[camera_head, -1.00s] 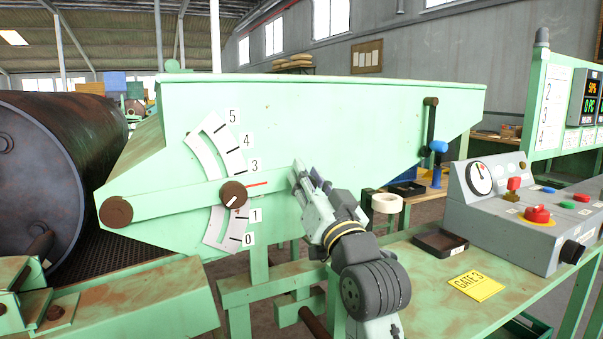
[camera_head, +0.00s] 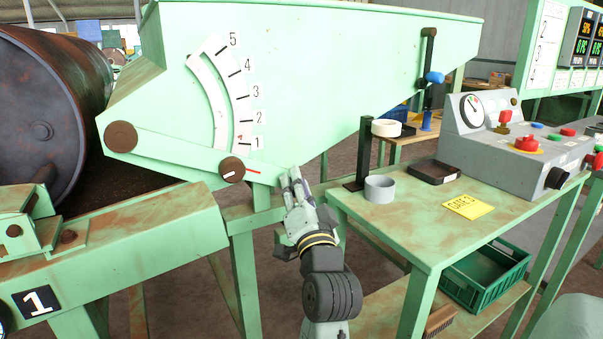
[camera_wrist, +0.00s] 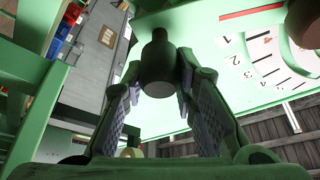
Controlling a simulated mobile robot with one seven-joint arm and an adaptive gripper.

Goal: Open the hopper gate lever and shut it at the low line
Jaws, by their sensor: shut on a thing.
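The green gate lever (camera_head: 180,155) runs from a brown pivot at the left to a brown round hub (camera_head: 232,170) with a red pointer (camera_head: 258,171). The pointer is below the 1 mark of the white curved scale (camera_head: 204,85) on the green hopper (camera_head: 300,80); the 0 label is not visible. My gripper (camera_head: 293,178) is at the lever's right end. In the wrist view, its fingers are closed around a dark cylindrical handle (camera_wrist: 158,70), and the red pointer and scale (camera_wrist: 270,60) show beyond. The exact grip contact is partly hidden.
A green table (camera_head: 420,225) at the right holds a grey ring (camera_head: 379,188), a black tray (camera_head: 435,172), a yellow card (camera_head: 467,206) and a control box (camera_head: 500,150). A blue-knobbed slider (camera_head: 434,77) is on the hopper's right. A rusty drum (camera_head: 45,110) is at the left.

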